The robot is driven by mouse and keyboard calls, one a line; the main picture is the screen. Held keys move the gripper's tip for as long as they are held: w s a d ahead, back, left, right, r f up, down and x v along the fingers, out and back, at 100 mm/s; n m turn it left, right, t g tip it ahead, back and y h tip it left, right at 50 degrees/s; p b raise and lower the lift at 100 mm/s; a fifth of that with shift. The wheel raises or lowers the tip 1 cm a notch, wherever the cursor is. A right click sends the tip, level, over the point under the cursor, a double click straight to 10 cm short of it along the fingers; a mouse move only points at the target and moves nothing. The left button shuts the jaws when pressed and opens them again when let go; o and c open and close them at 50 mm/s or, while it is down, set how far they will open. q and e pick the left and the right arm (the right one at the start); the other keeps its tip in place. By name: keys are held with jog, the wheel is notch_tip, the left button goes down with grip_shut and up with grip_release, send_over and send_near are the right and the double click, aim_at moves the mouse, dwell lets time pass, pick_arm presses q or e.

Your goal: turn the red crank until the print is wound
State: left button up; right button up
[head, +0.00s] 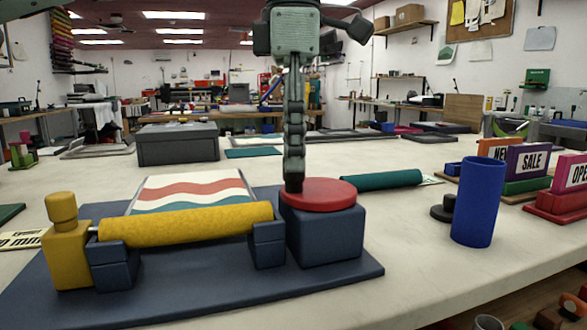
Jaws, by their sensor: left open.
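A flat red disc (328,197), the only red crank-like part, lies on top of a navy block (325,235). Any handle on it is hidden behind my gripper. My left gripper (293,186) points straight down at the disc's left part, its fingers seen edge-on. It is open; I cannot tell whether it touches the disc or has a handle between its fingers. A yellow roller (190,224) lies level between navy supports left of the block. The print (190,190), white with red and green waves, extends flat behind the roller. My right gripper is not in view.
A navy base board (200,290) carries the device, with a yellow post (66,245) at its left. A blue cylinder (478,202) stands to the right, near several signs (532,160). A green roll (381,180) lies behind the block.

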pick_arm(q)
jog(key=shift+f, duration=1.5)
jog(key=shift+c, duration=0.5)
grip_shut()
